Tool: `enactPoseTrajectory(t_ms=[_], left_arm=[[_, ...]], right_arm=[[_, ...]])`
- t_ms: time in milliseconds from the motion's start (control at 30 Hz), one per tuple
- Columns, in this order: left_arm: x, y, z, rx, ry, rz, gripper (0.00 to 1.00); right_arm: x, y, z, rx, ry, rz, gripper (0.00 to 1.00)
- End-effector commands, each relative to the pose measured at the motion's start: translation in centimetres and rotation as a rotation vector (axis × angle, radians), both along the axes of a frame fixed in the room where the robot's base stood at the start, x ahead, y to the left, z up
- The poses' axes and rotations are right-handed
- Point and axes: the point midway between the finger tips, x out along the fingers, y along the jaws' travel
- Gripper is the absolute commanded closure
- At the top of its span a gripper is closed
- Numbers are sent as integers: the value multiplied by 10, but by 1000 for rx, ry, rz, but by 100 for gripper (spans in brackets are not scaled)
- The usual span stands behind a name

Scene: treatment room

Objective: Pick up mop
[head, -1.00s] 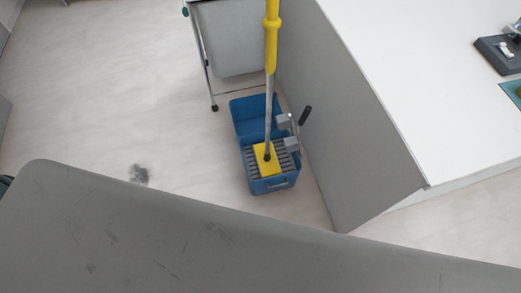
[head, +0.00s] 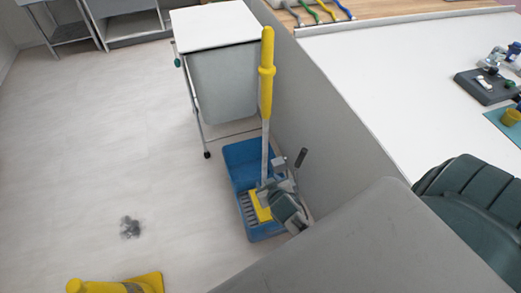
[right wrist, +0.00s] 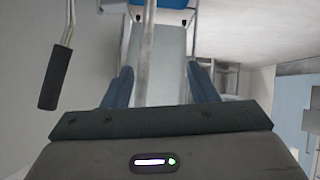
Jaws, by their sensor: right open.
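The mop stands upright in the head view, with a yellow grip (head: 266,85), a grey metal pole (head: 265,150) and a yellow head (head: 258,206) in the blue bucket (head: 232,155). My right gripper (head: 270,186) is low by the pole, just above the bucket, and hides part of the mop's lower end. In the right wrist view its two fingers (right wrist: 161,82) are apart, and the metal pole (right wrist: 147,45) shows between them, nearer the left finger. Contact cannot be told. My left gripper is not in view.
The bucket's wringer lever (head: 301,158) has a dark grip, large at left in the right wrist view (right wrist: 54,78). A grey counter side (head: 310,110) stands close right of the bucket. A wheeled cart (head: 220,80) stands behind. A dark floor stain (head: 130,228) and a yellow object (head: 115,285) lie left.

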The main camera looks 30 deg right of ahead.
Motion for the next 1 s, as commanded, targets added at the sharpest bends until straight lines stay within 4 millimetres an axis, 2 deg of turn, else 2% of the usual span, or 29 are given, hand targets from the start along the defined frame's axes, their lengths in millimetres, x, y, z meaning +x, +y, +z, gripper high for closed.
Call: enactPoseTrajectory(t_ms=[33, 67, 100, 200, 300, 400, 500, 600, 800, 1000], left_arm=[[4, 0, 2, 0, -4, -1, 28], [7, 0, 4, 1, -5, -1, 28], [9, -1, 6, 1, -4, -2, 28], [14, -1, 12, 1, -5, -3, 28], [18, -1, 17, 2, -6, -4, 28], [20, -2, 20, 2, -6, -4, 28], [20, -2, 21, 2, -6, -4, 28], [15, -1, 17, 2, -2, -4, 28], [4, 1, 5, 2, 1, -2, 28], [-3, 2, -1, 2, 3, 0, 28]], right_arm=[[17, -1, 52, -9, -108, -20, 47], [24, -2, 80, -12, -164, -33, 47], [30, -3, 117, -17, -237, -51, 47], [32, -7, 198, -22, -399, -94, 47], [25, -11, 260, -21, -525, -129, 47], [16, -14, 297, -19, -604, -153, 47], [14, -16, 316, -18, -643, -165, 47], [25, -22, 322, -19, -655, -167, 47], [53, -33, 322, -19, -653, -167, 47], [65, -38, 320, -19, -651, -168, 47]])
